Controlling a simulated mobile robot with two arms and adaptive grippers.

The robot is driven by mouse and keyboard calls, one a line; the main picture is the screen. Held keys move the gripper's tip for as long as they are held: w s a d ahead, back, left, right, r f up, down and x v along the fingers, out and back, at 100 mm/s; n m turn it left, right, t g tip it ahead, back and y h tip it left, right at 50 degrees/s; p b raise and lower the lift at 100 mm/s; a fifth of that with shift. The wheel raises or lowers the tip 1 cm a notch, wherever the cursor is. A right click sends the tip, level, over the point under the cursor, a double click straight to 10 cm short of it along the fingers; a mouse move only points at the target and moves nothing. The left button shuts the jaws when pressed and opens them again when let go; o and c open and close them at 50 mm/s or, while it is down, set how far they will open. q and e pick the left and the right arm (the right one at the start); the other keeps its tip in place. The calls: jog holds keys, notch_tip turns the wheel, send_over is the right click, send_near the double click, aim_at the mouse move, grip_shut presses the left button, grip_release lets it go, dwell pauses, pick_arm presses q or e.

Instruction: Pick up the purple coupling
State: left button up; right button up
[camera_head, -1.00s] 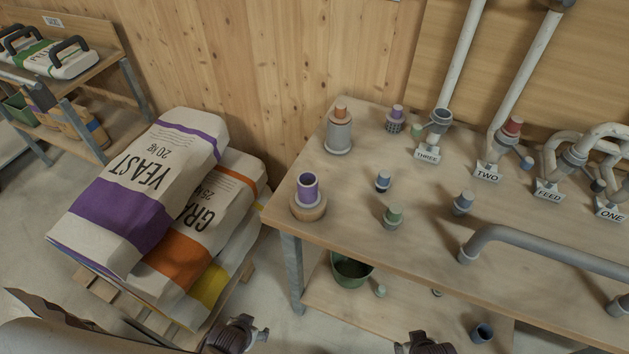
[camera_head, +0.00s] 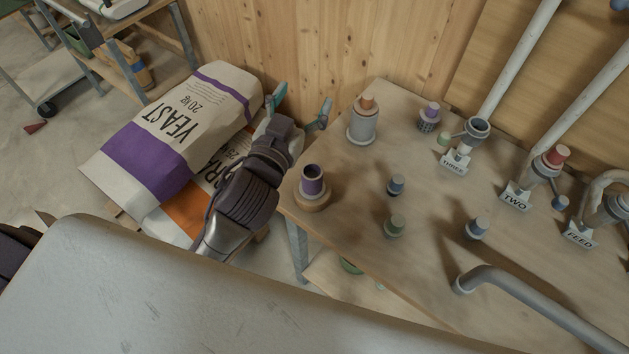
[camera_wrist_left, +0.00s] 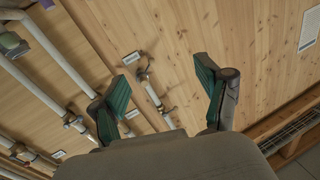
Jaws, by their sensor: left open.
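The purple coupling (camera_head: 312,180) is a short hollow purple tube with a grey rim. It stands upright on a round wooden base near the table's left front corner. My left gripper (camera_head: 301,103) is open and empty, with green finger pads. In the head view it appears above and to the left of the coupling, between the sacks and the table, apart from both. In the left wrist view its spread fingers (camera_wrist_left: 163,88) face the wooden wall and pipes; the coupling does not show there. My right gripper is not in view.
The wooden table (camera_head: 350,220) also holds a grey cylinder with an orange top (camera_head: 363,121), a purple-capped piece (camera_head: 430,114), several small capped pieces and a bent grey pipe (camera_head: 530,305). Stacked sacks (camera_head: 165,140) lie left of it.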

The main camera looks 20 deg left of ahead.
pick_arm(q)
jog(key=d+r+m+t+h, duration=0.3)
jog(key=d+r+m+h, duration=0.4)
jog(key=r, duration=0.4)
jog(key=s+d+r+m+g+h, duration=0.2)
jog(key=s+d+m+g+h, duration=0.1)
jog(key=d+m+g+h, duration=0.3)
jog(key=s+d+r+m+g+h, duration=0.25)
jog(key=d+m+g+h, duration=0.25)
jog(key=m+h, duration=0.25)
jog(key=s+d+f+m+g, duration=0.3)
jog(key=m+g, duration=0.2)
jog(key=g, duration=0.1)
jog(key=g+y, duration=0.4)
jog(key=y, duration=1.8)
send_over(312, 177)
notch_tip(312, 177, down, 20)
notch_tip(312, 177, down, 7)
jog(key=shift+a+f+p, duration=0.1)
jog(key=shift+f+p, duration=0.1)
jog(key=shift+p, duration=0.8)
notch_tip(312, 177, down, 4)
jog(key=shift+f+p, duration=0.1)
jog(key=shift+p, duration=1.1)
jog(key=shift+f, duration=0.55)
jog(key=c, duration=1.3)
jog(key=shift+c, duration=0.5)
